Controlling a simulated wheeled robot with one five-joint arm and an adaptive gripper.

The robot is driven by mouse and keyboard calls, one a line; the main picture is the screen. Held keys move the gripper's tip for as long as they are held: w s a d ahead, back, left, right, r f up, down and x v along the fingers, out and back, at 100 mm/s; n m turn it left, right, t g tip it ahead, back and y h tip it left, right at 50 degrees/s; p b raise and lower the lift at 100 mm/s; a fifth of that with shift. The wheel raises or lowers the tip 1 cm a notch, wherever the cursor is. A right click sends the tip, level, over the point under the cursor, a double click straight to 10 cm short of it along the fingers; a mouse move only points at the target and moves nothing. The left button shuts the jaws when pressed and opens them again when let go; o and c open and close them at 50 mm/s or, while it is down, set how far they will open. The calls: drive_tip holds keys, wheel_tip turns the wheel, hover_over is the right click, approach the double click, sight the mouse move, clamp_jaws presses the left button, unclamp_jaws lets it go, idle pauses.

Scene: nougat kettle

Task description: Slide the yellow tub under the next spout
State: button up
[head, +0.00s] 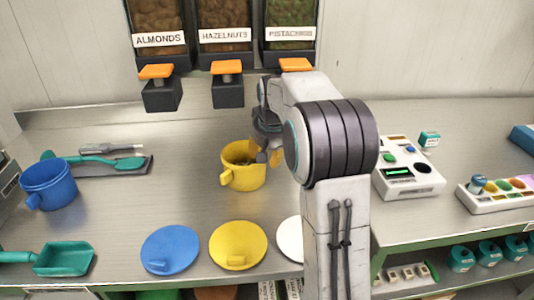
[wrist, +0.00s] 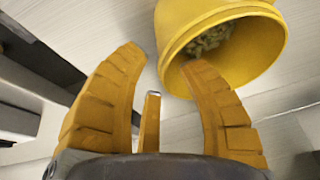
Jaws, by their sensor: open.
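The yellow tub (head: 243,178) stands upright on the steel counter, in front of the dispensers and between the hazelnut and pistachio columns. Pale pieces show inside it in the wrist view (wrist: 245,55). My gripper (head: 264,152) is at the tub's right side in the head view, partly hidden by my arm. In the wrist view my gripper (wrist: 167,58) is open, with its right finger overlapping the tub's rim; I cannot tell whether they touch. The almond spout (head: 161,92) and hazelnut spout (head: 227,90) have orange tops. The pistachio spout (head: 296,65) is mostly hidden behind my arm.
A blue tub (head: 48,183) and a teal spatula (head: 95,161) on a tray are at the left. A blue lid (head: 170,249), a yellow lid (head: 238,244) and a teal scoop (head: 64,259) lie in front. A white control box (head: 408,170) stands right of my arm.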

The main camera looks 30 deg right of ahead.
sight(266, 177)
drive_tip(key=shift+x, duration=3.6)
drive_tip(key=shift+c, duration=0.4)
clamp_jaws()
